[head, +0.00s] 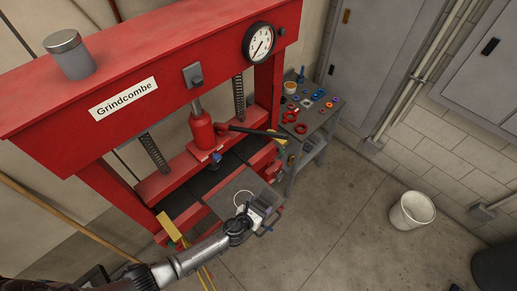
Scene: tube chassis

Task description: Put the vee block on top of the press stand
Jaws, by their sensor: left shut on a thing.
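The press stand (150,78) is a large red frame labelled Grindcombe, filling the upper left, with a dial gauge and a red jack inside. A flat dark grey plate (226,200) projects at its front. My left gripper (259,209) comes in from the lower left and is over this plate's right part. It is shut on a small dark grey block (263,200), which looks like the vee block. The fingers partly hide it, and I cannot tell whether it touches the plate. My right gripper is not in view.
A metal canister (69,54) stands on the press's top beam, left of its bare middle. A red jack (202,130) with a dark handle stands inside the frame. A grey cart (311,128) with small coloured parts is behind right. A white bucket (412,211) stands on open floor.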

